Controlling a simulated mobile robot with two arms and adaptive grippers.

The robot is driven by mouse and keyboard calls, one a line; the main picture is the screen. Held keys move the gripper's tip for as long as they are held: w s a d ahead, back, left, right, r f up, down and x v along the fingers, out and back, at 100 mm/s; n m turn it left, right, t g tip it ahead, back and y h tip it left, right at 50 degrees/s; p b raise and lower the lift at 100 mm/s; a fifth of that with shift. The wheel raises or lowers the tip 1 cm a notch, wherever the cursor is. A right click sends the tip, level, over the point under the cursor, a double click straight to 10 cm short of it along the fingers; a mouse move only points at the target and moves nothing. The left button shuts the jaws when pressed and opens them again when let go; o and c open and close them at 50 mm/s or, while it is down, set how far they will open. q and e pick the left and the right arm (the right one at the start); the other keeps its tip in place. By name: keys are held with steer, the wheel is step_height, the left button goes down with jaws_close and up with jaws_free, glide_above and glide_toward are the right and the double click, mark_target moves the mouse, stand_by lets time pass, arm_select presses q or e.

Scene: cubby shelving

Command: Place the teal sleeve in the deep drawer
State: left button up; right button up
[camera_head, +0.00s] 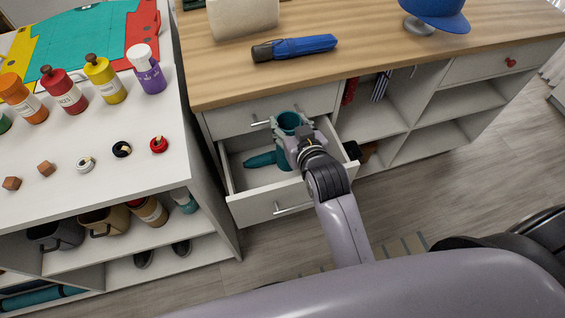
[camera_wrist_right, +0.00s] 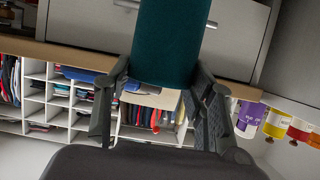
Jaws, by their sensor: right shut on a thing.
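The teal sleeve (camera_head: 289,120) is an open-topped tube held over the open deep drawer (camera_head: 252,206), the lower drawer of the wooden-topped cabinet. My right gripper (camera_head: 294,138) is shut on it. In the right wrist view, the sleeve (camera_wrist_right: 170,45) sits between both fingers of the right gripper (camera_wrist_right: 165,95). A darker teal long object (camera_head: 262,160) shows low inside the drawer; the gripper partly covers it, and I cannot tell whether it is separate. My left gripper is not in view.
A shallow closed drawer (camera_head: 240,117) is above the open one. A blue folded umbrella (camera_head: 295,47) and blue cap (camera_head: 436,12) are on the wooden top. A white shelf unit (camera_head: 90,150) with bottles stands close on the left. Open cubbies (camera_head: 415,110) lie to the right.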

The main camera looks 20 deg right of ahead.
step_height(320, 180, down, 12)
steer(key=shift+r+b, duration=0.15)
steer(key=shift+b, duration=0.45)
step_height(320, 180, down, 3)
steer(key=shift+f+b, duration=0.2)
steer(key=shift+b, duration=0.1)
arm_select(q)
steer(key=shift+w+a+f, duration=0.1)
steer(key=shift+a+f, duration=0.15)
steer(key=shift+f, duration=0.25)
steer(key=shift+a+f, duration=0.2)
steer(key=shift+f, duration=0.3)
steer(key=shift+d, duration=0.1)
arm_select(e)
steer(key=shift+f, duration=0.6)
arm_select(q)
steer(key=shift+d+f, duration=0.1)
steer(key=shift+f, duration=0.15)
arm_select(e)
steer(key=o, duration=1.1)
steer(key=shift+r, duration=0.1)
